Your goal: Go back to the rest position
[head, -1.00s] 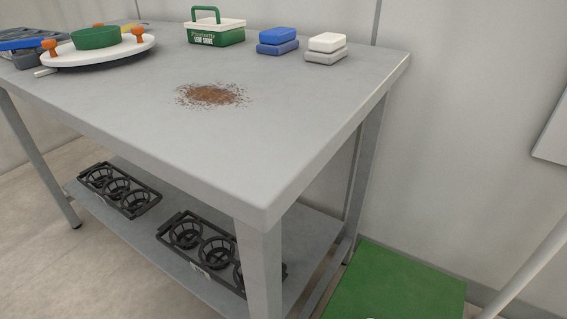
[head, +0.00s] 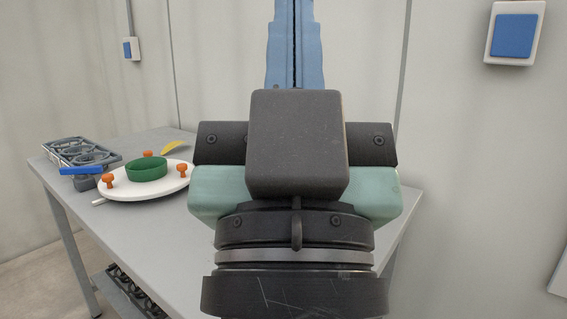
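My gripper (head: 293,12) is in the middle of the head view, seen from behind and pointing up and away. Its two blue fingers lie side by side with only a thin dark line between them, so it looks shut. The fingertips run off the top edge, and I see nothing held. The gripper and wrist stand in front of the grey bench (head: 118,222) and hide most of its middle and right part.
On the bench's left are a white round turntable (head: 120,190) with orange knobs, a green dish (head: 146,170) on it, a dark wire rack (head: 80,152), a blue-handled tool (head: 81,170) and a yellow piece (head: 172,147). A blue switch (head: 513,35) is on the wall.

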